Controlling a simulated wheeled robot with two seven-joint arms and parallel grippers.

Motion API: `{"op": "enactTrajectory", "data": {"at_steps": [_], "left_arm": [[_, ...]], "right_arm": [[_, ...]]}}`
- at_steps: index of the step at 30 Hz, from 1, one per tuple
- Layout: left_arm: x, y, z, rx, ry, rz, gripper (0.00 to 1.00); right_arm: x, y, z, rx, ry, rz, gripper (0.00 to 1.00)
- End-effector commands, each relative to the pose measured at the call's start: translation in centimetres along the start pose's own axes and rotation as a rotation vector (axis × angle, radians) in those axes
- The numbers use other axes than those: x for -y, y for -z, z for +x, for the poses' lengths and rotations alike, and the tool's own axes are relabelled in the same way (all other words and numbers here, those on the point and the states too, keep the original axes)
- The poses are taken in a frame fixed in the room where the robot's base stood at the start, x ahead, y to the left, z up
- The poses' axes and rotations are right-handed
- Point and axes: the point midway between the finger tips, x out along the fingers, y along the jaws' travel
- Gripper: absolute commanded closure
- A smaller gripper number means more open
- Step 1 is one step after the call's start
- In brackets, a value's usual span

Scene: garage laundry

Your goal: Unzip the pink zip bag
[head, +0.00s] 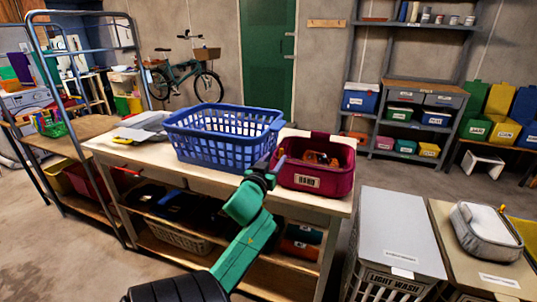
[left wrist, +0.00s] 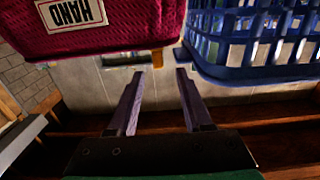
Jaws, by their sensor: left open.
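The pink bag (head: 333,181) is a dark pink, basket-like container with a white label, on the right end of the white-topped table (head: 107,143). Orange-brown shapes show inside its top. A small orange tab (head: 281,153) stands at its left end. In the left wrist view the bag (left wrist: 130,32) shows its label upside down, reading HAND, and the orange tab (left wrist: 157,60) hangs at its edge. My left gripper (head: 270,161) is at that end, open and empty; in the wrist view its fingertips (left wrist: 158,73) point toward the tab, which lies between them in the picture. My right gripper is out of view.
A blue basket (head: 208,152) stands close on the bag's left, also near my gripper in the wrist view (left wrist: 255,50). Shelves stand behind.

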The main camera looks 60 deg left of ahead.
Motion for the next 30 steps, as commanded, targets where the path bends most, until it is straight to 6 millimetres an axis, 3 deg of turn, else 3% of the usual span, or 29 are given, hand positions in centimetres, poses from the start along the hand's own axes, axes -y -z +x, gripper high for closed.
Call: {"op": "enactTrajectory", "data": {"at_steps": [3, 7, 26, 28, 30], "left_arm": [[0.1, -0.3, -2.9, 0.004, 0.001, -0.002, 0.5], [0.1, -0.2, -4.7, 0.003, 0.001, -0.001, 0.5], [0.0, -0.1, -5.0, 0.002, 0.0, 0.0, 0.5], [-0.4, -0.7, -5.0, 0.023, -0.005, 0.003, 0.5], [-1.7, -2.9, -5.2, 0.101, -0.019, 0.019, 0.5]], "right_arm": [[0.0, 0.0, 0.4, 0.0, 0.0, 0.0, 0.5], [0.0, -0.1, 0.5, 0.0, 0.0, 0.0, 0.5], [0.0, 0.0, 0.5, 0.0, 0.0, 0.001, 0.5], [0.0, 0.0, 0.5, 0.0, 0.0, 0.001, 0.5], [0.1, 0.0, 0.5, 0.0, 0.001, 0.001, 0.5]]}}
